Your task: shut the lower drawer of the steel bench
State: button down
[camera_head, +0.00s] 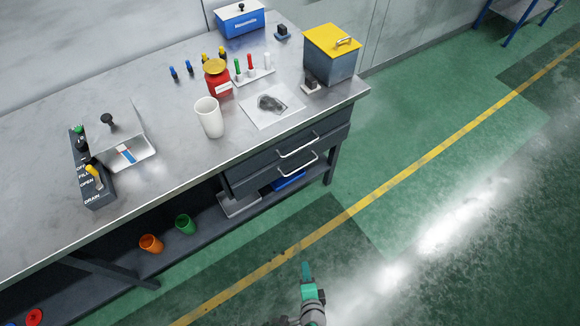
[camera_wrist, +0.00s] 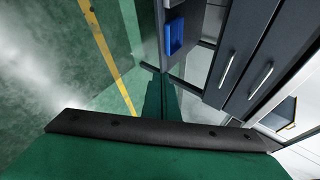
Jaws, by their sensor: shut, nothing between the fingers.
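The steel bench (camera_head: 185,180) has two dark drawers at its right end, one above the other, each with a bar handle. The lower drawer (camera_head: 262,182) seems to stand out a little past the upper drawer (camera_head: 255,165); how far is hard to tell. The lower handle (camera_head: 300,166) is clear of my gripper. In the wrist view the lower drawer (camera_wrist: 232,38) is at the right, its handle (camera_wrist: 228,69) left of the upper handle (camera_wrist: 262,79). My gripper (camera_head: 306,266) is shut and empty over the floor in front of the bench, apart from the drawers.
A blue bin (camera_head: 290,180) sits below the drawers, with orange (camera_head: 151,243) and green (camera_head: 185,224) cups on the lower shelf. A white cup (camera_head: 209,117), red jar (camera_head: 217,79) and yellow-lidded box (camera_head: 331,52) stand on top. The green floor in front is clear.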

jog(key=w+f+m+y, duration=0.2)
jog(key=w+f+m, duration=0.15)
jog(key=w, duration=0.35)
jog(key=m+t+y, duration=0.4)
jog(key=m+y, duration=0.3)
jog(key=m, duration=0.3)
send_near(285, 160)
jog(key=x, duration=0.6)
jog(key=shift+w+a+f, duration=0.1)
jog(key=shift+w+f, duration=0.05)
jog(key=shift+w, duration=0.1)
